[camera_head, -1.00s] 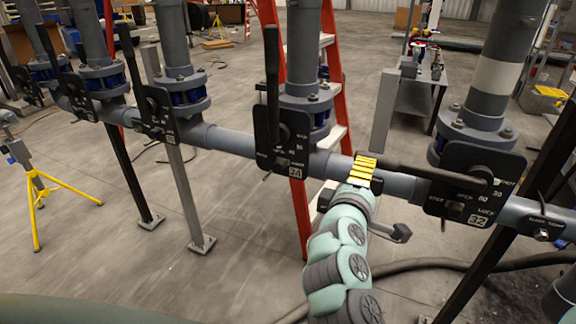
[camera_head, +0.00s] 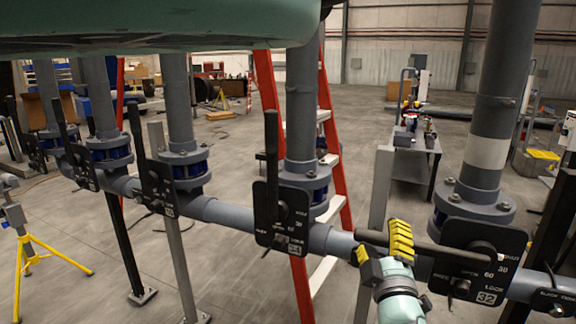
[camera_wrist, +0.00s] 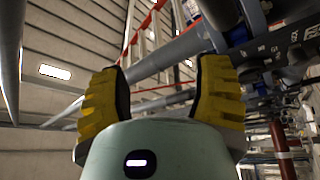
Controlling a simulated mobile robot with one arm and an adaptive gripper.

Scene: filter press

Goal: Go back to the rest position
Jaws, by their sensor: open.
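My gripper (camera_head: 383,247) has yellow ribbed fingers on a pale green arm, at the lower right of the head view. It is just in front of the grey pipe, near the end of the valve 32 handle (camera_head: 390,240). The head view does not show clearly whether it touches the handle. In the wrist view my gripper (camera_wrist: 160,95) has its two yellow fingers wide apart, with nothing held between them. The valve 32 plate (camera_head: 475,262) is right of my gripper. Its handle lies nearly level, pointing left.
The horizontal grey pipe (camera_head: 215,211) crosses the view with several valves. The valve 31 handle (camera_head: 271,165) stands upright. A red ladder (camera_head: 333,140) is behind the pipe. A yellow tripod stand (camera_head: 30,250) is at left. A grey bench (camera_head: 412,160) stands behind at right.

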